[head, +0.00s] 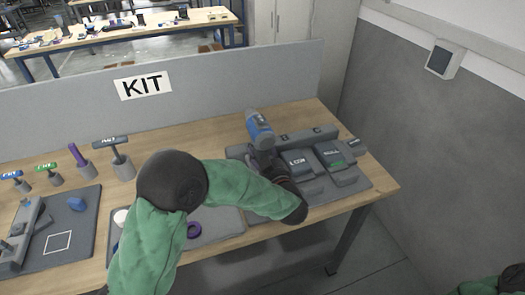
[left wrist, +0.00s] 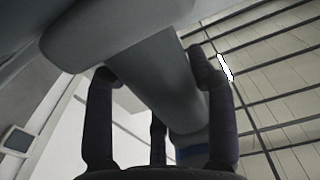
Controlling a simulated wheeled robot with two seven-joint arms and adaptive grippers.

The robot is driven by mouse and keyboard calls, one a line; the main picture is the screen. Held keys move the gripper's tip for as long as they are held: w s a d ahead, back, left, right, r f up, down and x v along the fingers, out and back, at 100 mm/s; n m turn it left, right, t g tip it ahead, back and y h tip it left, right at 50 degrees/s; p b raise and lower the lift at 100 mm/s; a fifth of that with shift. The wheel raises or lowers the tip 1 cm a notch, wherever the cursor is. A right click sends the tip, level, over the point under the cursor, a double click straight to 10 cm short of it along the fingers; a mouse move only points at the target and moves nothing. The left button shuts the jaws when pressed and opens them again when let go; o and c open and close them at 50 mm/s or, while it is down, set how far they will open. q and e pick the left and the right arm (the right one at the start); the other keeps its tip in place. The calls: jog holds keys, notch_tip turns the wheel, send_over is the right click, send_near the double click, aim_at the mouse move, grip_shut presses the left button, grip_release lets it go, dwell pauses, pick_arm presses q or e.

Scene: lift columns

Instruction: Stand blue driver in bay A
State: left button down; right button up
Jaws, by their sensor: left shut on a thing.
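The blue driver (head: 259,129) has a blue body with grey parts and is over the right-hand grey tray in the head view. My left gripper (head: 264,150) is shut on it from below. In the left wrist view the driver's grey body (left wrist: 165,80) runs between the dark fingers of my left gripper (left wrist: 153,72), with a blue band at its lower end. The sleeve and hand hide part of the tray, and I cannot tell whether the driver touches it. I cannot read which bay is A. My right gripper is out of view.
The grey tray (head: 355,186) holds several dark labelled blocks and a grey bar (head: 300,137). Several tools stand in holders at the left, including a purple one (head: 76,155). A grey panel marked KIT (head: 142,85) closes the table's back. A wall is at the right.

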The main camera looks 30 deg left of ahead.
aim_at(262, 126)
pick_arm(q)
jog(key=shift+f, duration=0.2)
dwell(0.7)
jog(key=shift+c, duration=1.7)
grip_release()
jog(key=shift+f, duration=0.25)
notch_tip(262, 126, up, 11)
jog(key=shift+f, duration=0.15)
